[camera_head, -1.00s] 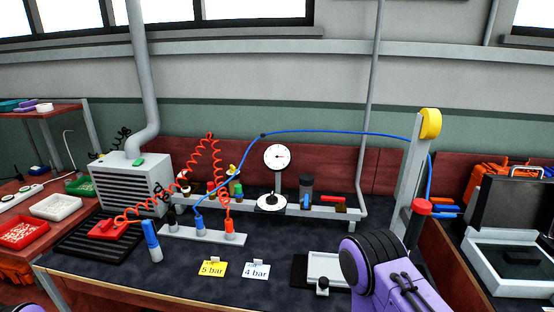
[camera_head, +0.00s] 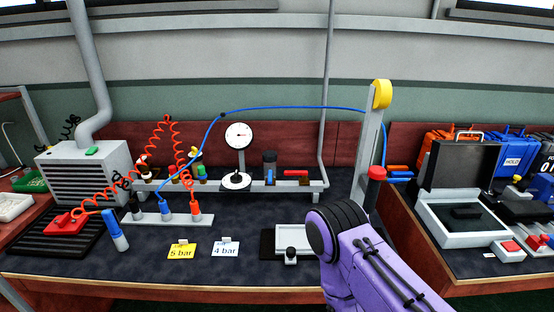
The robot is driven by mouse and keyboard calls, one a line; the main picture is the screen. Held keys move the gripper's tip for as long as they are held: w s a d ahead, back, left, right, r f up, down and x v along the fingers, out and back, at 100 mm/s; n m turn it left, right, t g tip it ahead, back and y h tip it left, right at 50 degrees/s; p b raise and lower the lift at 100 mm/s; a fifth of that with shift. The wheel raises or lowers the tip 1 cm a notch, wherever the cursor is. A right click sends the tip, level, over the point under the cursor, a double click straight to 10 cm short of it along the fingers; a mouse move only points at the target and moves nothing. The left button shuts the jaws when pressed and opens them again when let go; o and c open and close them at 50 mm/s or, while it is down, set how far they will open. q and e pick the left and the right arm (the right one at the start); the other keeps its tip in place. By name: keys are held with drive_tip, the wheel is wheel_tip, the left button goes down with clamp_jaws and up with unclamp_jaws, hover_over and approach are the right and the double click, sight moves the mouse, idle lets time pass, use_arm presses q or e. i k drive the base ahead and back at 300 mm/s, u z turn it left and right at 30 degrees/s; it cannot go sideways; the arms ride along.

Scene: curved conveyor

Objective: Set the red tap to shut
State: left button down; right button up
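A red lever handle (camera_head: 296,173), which looks like the red tap, lies level along the grey pipe rail (camera_head: 314,186) at the back of the bench. It is right of a dark cylinder with a blue part (camera_head: 269,168). Part of the tap's body under the handle is too small to make out. My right arm shows as a purple link with a black joint at the lower right, in front of the bench. Neither gripper shows in this view.
A pressure gauge (camera_head: 238,136) stands left of the tap. Red coiled and blue hoses (camera_head: 290,105) cross the bench. Yellow (camera_head: 181,251) and white (camera_head: 225,249) cards lie in front.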

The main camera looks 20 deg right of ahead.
sight(304, 173)
drive_tip(key=u, duration=0.15)
drive_tip(key=k, duration=0.35)
drive_tip(key=z, duration=1)
drive_tip(key=i, duration=0.9)
drive_tip(key=u, duration=0.05)
drive_tip(key=k, duration=0.5)
drive_tip(key=z, duration=2.7)
drive_tip(key=k, duration=1.05)
drive_tip(key=u, duration=1.9)
